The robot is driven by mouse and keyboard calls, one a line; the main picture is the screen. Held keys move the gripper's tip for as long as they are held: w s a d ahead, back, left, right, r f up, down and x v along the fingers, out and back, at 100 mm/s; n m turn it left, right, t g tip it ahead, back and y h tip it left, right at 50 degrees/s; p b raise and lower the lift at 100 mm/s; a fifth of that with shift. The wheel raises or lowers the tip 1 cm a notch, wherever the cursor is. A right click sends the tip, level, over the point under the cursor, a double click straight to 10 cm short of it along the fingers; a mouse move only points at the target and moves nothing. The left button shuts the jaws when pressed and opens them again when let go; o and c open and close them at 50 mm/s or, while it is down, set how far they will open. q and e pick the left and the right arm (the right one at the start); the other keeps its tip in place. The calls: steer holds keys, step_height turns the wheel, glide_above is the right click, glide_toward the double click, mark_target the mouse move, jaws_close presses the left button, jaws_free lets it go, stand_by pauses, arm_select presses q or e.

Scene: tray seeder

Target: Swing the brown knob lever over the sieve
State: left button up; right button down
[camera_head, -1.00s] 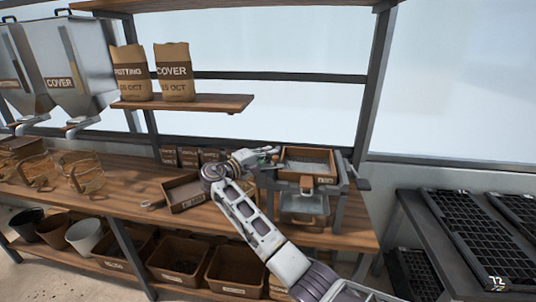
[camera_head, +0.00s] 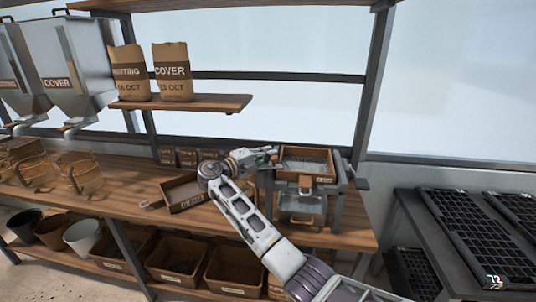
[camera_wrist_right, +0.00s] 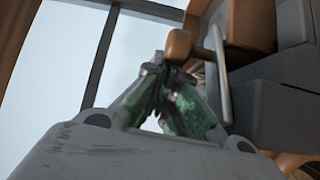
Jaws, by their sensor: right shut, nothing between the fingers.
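The sieve (camera_head: 326,179) is a wooden-framed box on a grey metal stand at the right end of the workbench. My right gripper (camera_head: 273,153) is at the left side of the sieve, with its fingers together and empty. In the right wrist view, the green-padded fingertips (camera_wrist_right: 165,72) meet just below the brown knob (camera_wrist_right: 178,46). A grey lever rod (camera_wrist_right: 219,75) runs beside the knob. The fingers look very close to the knob, but contact cannot be told. My left gripper is out of view.
An open wooden box (camera_head: 183,204) stands left of the sieve on the workbench (camera_head: 125,190). Paper bags stand on the shelf (camera_head: 215,103) above. Black seed trays (camera_head: 485,240) lie on the dark table at the right.

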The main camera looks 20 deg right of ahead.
steer(key=v, duration=1.2)
stand_by(0.6)
